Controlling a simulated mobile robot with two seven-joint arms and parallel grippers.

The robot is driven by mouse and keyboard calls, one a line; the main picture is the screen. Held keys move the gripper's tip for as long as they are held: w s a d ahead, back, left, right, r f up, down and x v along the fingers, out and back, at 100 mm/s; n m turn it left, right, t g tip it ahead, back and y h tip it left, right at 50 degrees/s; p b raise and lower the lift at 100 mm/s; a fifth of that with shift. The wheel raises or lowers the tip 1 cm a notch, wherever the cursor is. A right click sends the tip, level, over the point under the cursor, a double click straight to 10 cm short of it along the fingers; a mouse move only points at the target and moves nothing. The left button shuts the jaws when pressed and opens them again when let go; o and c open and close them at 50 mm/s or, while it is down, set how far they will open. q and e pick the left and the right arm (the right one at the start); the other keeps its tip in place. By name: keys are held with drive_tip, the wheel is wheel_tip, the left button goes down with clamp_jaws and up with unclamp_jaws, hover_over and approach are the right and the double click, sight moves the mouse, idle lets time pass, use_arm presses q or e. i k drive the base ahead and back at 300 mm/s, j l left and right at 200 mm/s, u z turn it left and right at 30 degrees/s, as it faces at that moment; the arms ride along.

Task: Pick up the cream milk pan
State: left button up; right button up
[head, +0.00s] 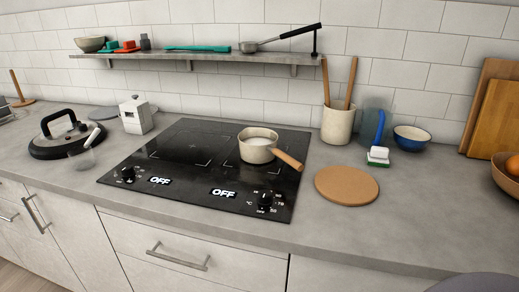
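The cream milk pan (257,152) stands upright on the right rear part of the black cooktop (170,165). Its brown wooden handle (288,160) points to the right and toward the front. Something pale shows inside the pan. Neither of my grippers is in the head view, and nothing touches the pan.
A round cork mat (346,185) lies right of the cooktop. A black lid (65,137) is at left. A wall shelf (200,54) hangs above. The front counter strip is clear.

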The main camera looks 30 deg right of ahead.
sight(271, 154)
drive_tip(key=i+j, duration=0.1)
drive_tip(key=j, duration=0.3)
drive_tip(key=i+j, duration=0.1)
drive_tip(key=j, duration=0.25)
drive_tip(key=z, duration=0.35)
drive_tip(key=j+z, duration=0.15)
drive_tip(key=z, duration=0.2)
drive_tip(key=j+z, duration=0.1)
drive_tip(key=z, duration=0.25)
